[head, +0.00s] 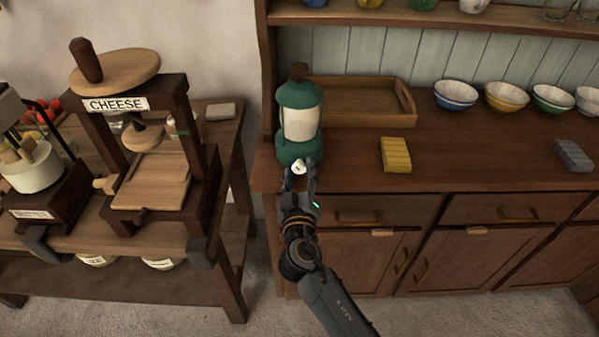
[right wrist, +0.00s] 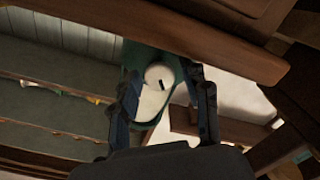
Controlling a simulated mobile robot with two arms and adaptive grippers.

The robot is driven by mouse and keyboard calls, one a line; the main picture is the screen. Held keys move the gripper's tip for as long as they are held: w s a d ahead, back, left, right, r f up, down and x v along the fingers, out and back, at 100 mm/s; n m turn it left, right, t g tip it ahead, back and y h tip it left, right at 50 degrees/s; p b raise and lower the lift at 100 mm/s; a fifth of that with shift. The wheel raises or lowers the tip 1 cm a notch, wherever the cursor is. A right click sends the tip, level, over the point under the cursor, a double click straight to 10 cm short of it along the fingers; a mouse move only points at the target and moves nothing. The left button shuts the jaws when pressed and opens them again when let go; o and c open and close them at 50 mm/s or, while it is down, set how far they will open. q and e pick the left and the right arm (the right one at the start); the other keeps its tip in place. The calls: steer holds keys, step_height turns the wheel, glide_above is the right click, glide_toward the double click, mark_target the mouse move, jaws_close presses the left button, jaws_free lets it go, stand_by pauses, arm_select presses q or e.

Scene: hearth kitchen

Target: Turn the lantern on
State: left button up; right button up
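A green lantern (head: 298,142) with a pale glass and a brown top stands upright on the left end of the wooden counter. A small white knob (head: 299,166) sits low on its front; it shows in the right wrist view (right wrist: 159,74) with a dark mark on its face. My right gripper (head: 299,177) is just in front of the knob. In the right wrist view its fingers (right wrist: 164,76) are apart, one on each side of the knob, with gaps visible. I cannot tell how deep the knob is between them. My left gripper is out of view.
A wooden tray (head: 409,105) lies behind and right of the lantern. A yellow sponge (head: 396,155) and several bowls (head: 456,94) are farther right. A cheese press (head: 150,181) stands on the table at left. A shelf is above; counter between lantern and sponge is clear.

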steer(key=shift+s, duration=0.1)
steer(key=s, duration=1.2)
steer(key=shift+w, duration=0.1)
